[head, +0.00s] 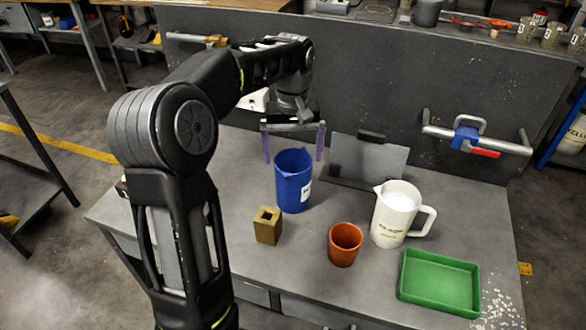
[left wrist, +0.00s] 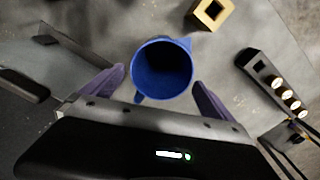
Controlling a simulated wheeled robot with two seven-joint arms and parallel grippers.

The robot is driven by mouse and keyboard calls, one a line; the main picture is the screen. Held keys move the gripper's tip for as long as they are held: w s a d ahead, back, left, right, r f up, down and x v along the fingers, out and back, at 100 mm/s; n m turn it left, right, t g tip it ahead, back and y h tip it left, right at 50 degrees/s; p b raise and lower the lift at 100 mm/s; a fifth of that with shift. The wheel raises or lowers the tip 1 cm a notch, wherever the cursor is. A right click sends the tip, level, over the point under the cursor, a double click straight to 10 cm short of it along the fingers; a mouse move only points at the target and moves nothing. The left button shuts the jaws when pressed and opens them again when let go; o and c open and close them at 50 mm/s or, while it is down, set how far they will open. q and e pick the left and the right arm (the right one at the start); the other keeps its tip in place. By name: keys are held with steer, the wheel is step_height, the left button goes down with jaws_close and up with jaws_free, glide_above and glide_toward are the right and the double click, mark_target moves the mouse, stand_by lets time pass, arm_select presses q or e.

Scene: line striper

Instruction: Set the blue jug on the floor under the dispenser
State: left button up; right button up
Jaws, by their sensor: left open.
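The blue jug (head: 293,185) stands upright on the grey workbench (head: 240,225), with a white label on its side. It is open at the top and looks empty in the left wrist view (left wrist: 162,70). My left gripper (head: 293,156) is open, pointing down at the jug's rim. In the left wrist view its two purple fingers (left wrist: 159,82) lie on either side of the jug, apart from it. I cannot pick out the dispenser for sure; a pipe with a blue valve and red handle (head: 468,138) is fixed to the back panel. My right gripper is not in view.
A brass-coloured block (head: 268,226), an orange cup (head: 345,245), a white jug (head: 395,215) and a green tray (head: 438,285) stand near the blue jug. A grey plate (head: 368,160) leans behind it. White granules lie at the bench's right edge. Floor shows at left.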

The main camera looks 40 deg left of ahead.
arm_select(q)
step_height(320, 180, up, 4)
steer(key=shift+p, duration=0.35)
steer(key=shift+o, duration=0.2)
